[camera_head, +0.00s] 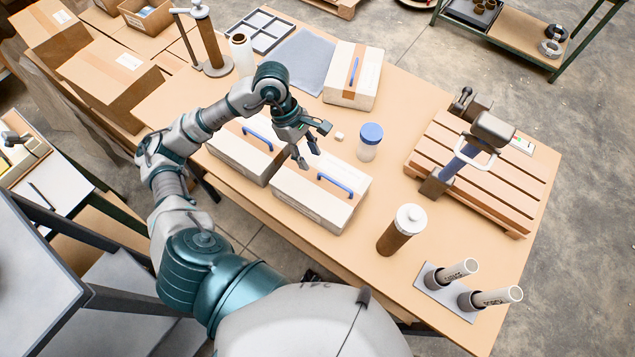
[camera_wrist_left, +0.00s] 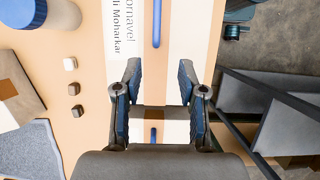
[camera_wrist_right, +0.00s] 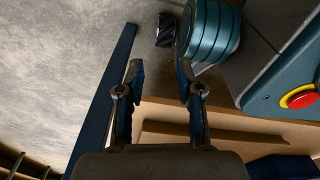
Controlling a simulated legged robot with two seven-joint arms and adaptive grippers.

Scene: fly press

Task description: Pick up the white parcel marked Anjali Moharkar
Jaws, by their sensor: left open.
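The white parcel with a label ending in "li Moharkar" (camera_wrist_left: 118,35) is at the top of the left wrist view, its blue handle (camera_wrist_left: 156,22) partly cut off. It appears to be the front handled parcel (camera_head: 300,197) in the head view. My left gripper (camera_head: 306,156) is open and empty above the two front parcels, apart from the handle. A second white parcel (camera_head: 236,146) with a blue handle stands just left of it. Its handle (camera_wrist_left: 153,135) shows between my left fingers. My right gripper (camera_wrist_right: 160,80) is open and empty, outside the head view.
A third handled parcel (camera_head: 352,92) stands farther back. A blue-lidded jar (camera_head: 369,147), a small white cube (camera_head: 339,136) and a brown white-lidded canister (camera_head: 396,238) are near the front parcel. A slatted wooden platform (camera_head: 478,175) with a press stands at right. Cardboard boxes (camera_head: 110,80) are at left.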

